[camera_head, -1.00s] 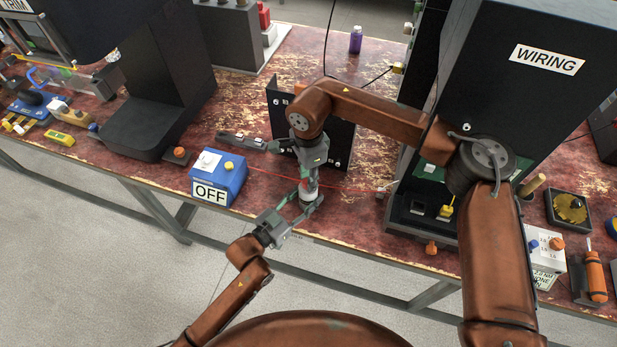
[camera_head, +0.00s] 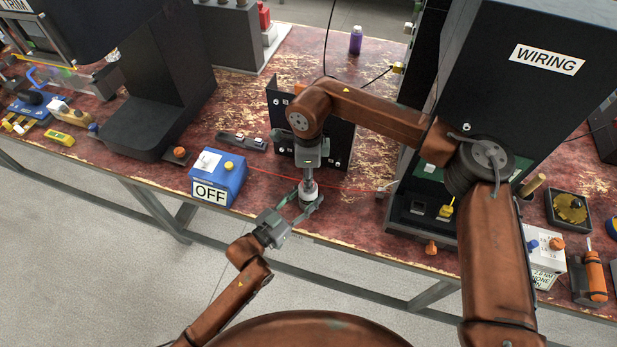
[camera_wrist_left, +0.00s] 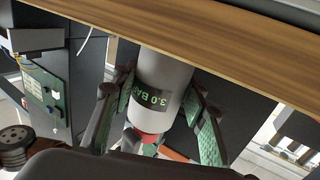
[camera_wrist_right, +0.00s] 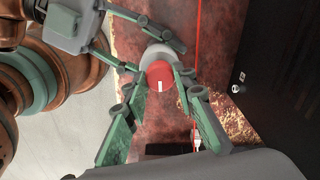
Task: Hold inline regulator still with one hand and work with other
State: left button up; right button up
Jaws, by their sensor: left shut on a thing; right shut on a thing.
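The inline regulator (camera_head: 308,193) stands upright near the table's front edge, a grey cylinder with a red knob on top. In the left wrist view its grey body (camera_wrist_left: 168,75) shows a dark display reading 3.0 BA, the rest cut off. My left gripper (camera_head: 305,204) is shut on the grey body from the front. My right gripper (camera_head: 308,182) points down from above, its fingers either side of the red knob (camera_wrist_right: 160,75) and shut on it. The knob bears a white line. In the head view the right gripper mostly hides the knob.
A blue box (camera_head: 219,180) marked OFF stands left of the regulator. A black perforated bracket (camera_head: 340,145) stands just behind it. A thin red line (camera_head: 270,174) runs across the table there. The tall black WIRING cabinet (camera_head: 530,110) is to the right.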

jog(key=m, duration=0.4)
jog(key=shift+m, duration=0.3)
jog(key=m, duration=0.5)
dwell(0.5)
jog(key=o, duration=1.2)
jog(key=shift+c, duration=0.2)
notch_tip(320, 180, up, 12)
pick_arm(q)
jog(key=o, duration=1.3)
